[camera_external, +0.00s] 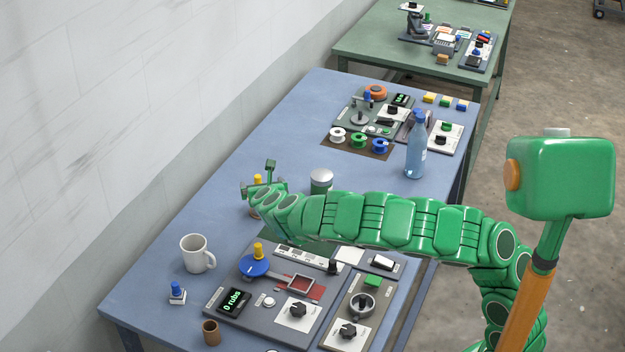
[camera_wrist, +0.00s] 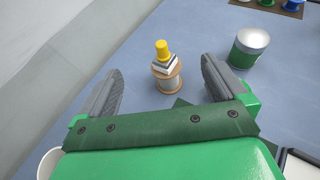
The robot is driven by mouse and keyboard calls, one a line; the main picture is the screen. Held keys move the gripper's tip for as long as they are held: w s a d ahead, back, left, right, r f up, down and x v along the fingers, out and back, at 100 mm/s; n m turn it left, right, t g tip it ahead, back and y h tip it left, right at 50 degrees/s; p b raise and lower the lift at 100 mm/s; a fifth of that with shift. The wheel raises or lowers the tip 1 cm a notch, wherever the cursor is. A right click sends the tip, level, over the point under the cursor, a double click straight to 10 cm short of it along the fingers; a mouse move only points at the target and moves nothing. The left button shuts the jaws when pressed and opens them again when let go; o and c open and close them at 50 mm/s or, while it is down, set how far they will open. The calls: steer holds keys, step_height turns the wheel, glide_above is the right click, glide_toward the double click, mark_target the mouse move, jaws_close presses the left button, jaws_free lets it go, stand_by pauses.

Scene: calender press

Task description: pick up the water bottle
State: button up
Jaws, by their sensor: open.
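The water bottle (camera_external: 415,150) is translucent blue with a blue cap. It stands upright near the right edge of the blue table, beside the far control panel. It is not in the wrist view. My gripper (camera_external: 260,182) is on the left part of the table, well to the left of the bottle and nearer the camera. In the wrist view my gripper (camera_wrist: 161,72) is open, with its two grey fingers apart. A wooden spool-like piece with a yellow knob (camera_wrist: 165,70) shows ahead, between the fingertips in that picture; I cannot tell whether they touch it.
A silver-lidded green can (camera_external: 321,181) stands between my gripper and the bottle. Three spools (camera_external: 359,141) lie left of the bottle. A white mug (camera_external: 194,253) and the near control panel (camera_external: 235,327) are toward the front. Bare table (camera_external: 285,120) lies at the far left.

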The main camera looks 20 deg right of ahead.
step_height(320, 180, up, 10)
steer(key=w+d+f+n+g+y, duration=0.1)
steer(key=w+d+f+n+y, duration=0.3)
steer(key=w+d, duration=0.65)
step_height(320, 180, up, 3)
steer(key=n+t+y, duration=0.2)
steer(key=t+y, duration=0.2)
steer(key=y, duration=0.1)
glide_above(424, 154)
steer(key=v, duration=0.3)
steer(key=shift+y, duration=0.3)
step_height(424, 154, down, 18)
steer(key=shift+w+d+r, duration=0.15)
steer(key=shift+r, duration=0.05)
steer(key=shift+w+f, duration=0.1)
steer(key=shift+f, duration=0.35)
steer(key=shift+f+x, duration=0.2)
steer(key=shift+x, duration=1.7)
steer(key=shift+f+x, duration=0.2)
steer(key=shift+x, duration=1.7)
